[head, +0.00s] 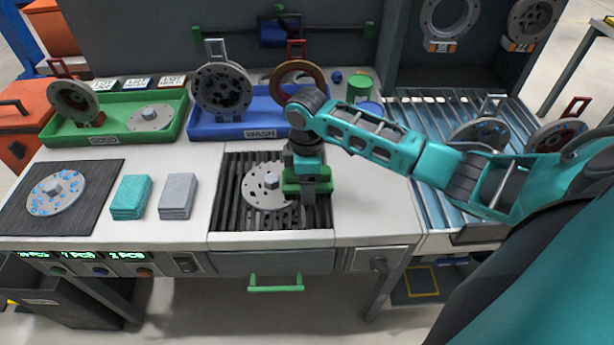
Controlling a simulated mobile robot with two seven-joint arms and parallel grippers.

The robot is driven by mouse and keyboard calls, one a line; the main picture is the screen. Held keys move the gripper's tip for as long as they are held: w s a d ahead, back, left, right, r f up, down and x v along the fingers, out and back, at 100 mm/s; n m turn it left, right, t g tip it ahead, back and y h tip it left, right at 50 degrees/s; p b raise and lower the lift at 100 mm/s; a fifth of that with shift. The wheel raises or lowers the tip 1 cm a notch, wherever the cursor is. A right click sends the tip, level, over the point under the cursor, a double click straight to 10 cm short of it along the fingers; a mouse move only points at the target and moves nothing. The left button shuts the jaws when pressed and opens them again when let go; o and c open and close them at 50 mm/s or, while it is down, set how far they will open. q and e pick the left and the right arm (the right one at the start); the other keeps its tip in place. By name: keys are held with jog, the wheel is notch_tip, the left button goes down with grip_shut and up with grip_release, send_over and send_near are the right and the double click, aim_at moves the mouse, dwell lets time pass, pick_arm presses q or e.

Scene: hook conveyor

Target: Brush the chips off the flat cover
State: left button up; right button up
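A flat round grey cover (262,190) with a central boss and small holes lies on the dark slatted grate (223,212) in the middle of the bench. Its right side is partly hidden by my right gripper (306,200), which points down over the cover's right edge. A green block with dark parts below it shows at the gripper's end. I cannot make out whether it is a held brush or part of the hand, nor whether the fingers are closed. No chips are clear on this cover at this size. My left gripper is not in view.
Another round cover with blue patches (43,206) lies on a black mat (104,172) at left. Teal cloths (131,196) and grey cloths (178,194) lie between. A green tray (175,98) and a blue tray (240,130) hold parts behind. A slatted conveyor (427,200) is at right.

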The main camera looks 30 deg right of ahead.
jog(key=shift+w+d+b, duration=0.2)
jog(key=shift+w+d, duration=0.4)
jog(key=shift+w, duration=0.3)
jog(key=shift+w+d+b, duration=0.15)
jog(key=shift+w+d, duration=0.4)
jog(key=shift+w, duration=0.35)
jog(key=shift+s+a+p, duration=0.4)
jog(key=shift+s+a, duration=0.15)
jog(key=shift+s, duration=0.35)
jog(key=shift+s+a, duration=0.6)
jog(key=shift+s, duration=0.35)
jog(key=shift+r, duration=0.15)
jog(key=shift+r, duration=2.95)
